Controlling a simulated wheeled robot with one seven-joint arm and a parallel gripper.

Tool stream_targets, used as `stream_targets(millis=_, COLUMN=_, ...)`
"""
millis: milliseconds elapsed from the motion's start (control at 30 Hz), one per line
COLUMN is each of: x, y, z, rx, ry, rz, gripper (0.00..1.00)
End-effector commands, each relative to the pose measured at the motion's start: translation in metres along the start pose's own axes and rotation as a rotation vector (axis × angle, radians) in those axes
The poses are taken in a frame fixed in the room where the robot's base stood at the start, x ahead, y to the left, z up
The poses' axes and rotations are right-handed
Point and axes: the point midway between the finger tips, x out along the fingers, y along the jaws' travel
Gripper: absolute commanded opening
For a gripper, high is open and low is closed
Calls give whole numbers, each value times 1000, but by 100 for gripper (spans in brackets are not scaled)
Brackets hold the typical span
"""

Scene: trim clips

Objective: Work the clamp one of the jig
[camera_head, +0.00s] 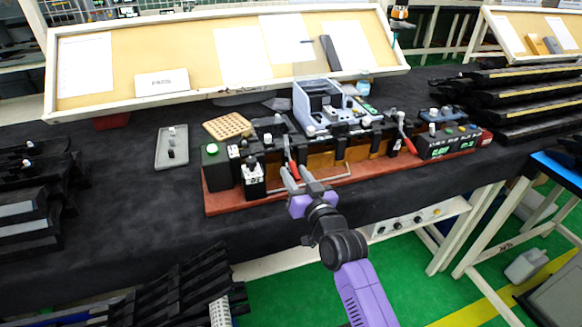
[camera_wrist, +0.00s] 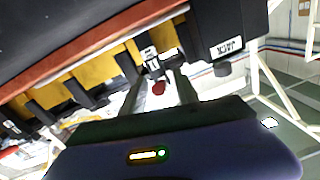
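The jig is a long assembly of black blocks on a red-brown base (camera_head: 345,181), lying across the dark table. A clamp with a red lever (camera_head: 293,168) stands at its left part. The lever's red tip also shows in the wrist view (camera_wrist: 158,88). A second red-levered clamp (camera_head: 405,134) stands further right. My gripper (camera_head: 296,174) is at the front of the left clamp. In the wrist view my gripper (camera_wrist: 160,92) has its fingers apart, with the red tip between them and gaps at its sides. I cannot tell whether a finger touches it.
A grey-blue device (camera_head: 322,100) stands behind the jig's middle. A silver bar (camera_head: 310,183) runs along the jig's front. Black trim parts (camera_head: 30,205) are stacked at left, and more (camera_head: 520,100) at right. The table in front of the jig's left end is bare.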

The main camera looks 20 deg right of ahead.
Motion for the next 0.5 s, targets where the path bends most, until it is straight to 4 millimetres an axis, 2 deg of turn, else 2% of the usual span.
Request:
stream_targets(millis=200, x=23, y=0, z=-1, rx=0, ry=1, rz=0, gripper=37)
stream_targets(millis=500, x=28, y=0, z=0, rx=0, ry=1, rz=1, gripper=37)
